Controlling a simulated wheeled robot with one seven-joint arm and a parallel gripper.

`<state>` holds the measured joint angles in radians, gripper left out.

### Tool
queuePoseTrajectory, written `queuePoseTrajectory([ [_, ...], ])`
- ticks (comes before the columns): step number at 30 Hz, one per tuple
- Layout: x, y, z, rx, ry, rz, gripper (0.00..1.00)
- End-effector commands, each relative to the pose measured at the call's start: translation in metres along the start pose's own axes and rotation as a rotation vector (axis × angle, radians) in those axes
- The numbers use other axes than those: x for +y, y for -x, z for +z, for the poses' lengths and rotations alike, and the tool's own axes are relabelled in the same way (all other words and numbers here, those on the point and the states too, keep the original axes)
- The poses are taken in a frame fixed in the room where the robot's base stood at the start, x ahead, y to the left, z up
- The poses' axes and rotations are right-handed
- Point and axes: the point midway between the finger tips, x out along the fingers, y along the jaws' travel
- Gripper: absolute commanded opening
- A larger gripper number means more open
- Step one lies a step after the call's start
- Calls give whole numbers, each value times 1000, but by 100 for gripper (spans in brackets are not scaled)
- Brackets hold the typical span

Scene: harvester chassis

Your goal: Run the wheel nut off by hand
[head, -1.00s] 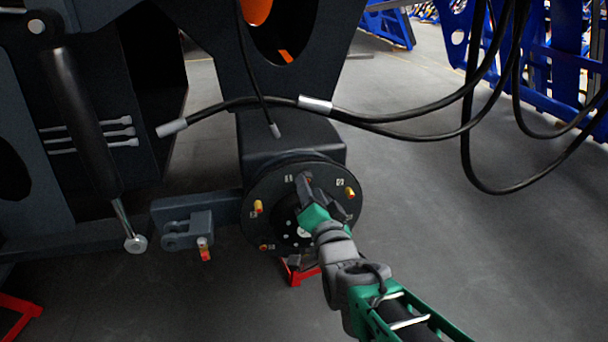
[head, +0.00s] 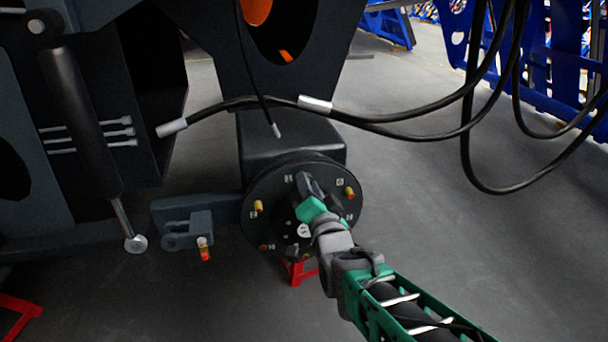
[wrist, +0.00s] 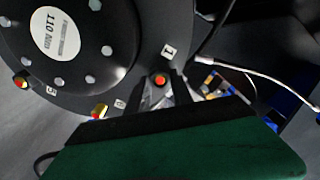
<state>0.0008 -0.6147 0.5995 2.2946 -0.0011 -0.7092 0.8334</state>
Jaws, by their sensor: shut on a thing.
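The wheel hub (head: 272,188) is a round dark disc with numbered labels and several coloured stud ends around its rim. My gripper (head: 304,177) reaches its upper part from the front right. In the wrist view, the two dark fingers of my gripper (wrist: 161,86) are shut on the wheel nut (wrist: 160,80), with an orange-red end between them, just beside the label "1" (wrist: 168,50). The nut is mostly hidden by the fingers; I cannot tell whether it is still on its thread. In the head view my gripper hides it.
Other yellow and red stud ends stand on the hub at right (head: 350,193) and left (head: 258,206). Black hoses (head: 380,128) hang above and to the right. A red stand (head: 298,271) is below the hub. Open floor (head: 440,240) lies to the right.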

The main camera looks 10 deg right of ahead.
Motion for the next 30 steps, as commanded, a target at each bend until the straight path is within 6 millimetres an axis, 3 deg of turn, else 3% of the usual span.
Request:
queuePoseTrajectory([
  [17,0,1,0,0,1,0,0],
  [20,0,2,0,0,72,0,0],
  [24,0,2,0,-1,329,0,0],
  [30,0,4,0,-1,317,0,0],
])
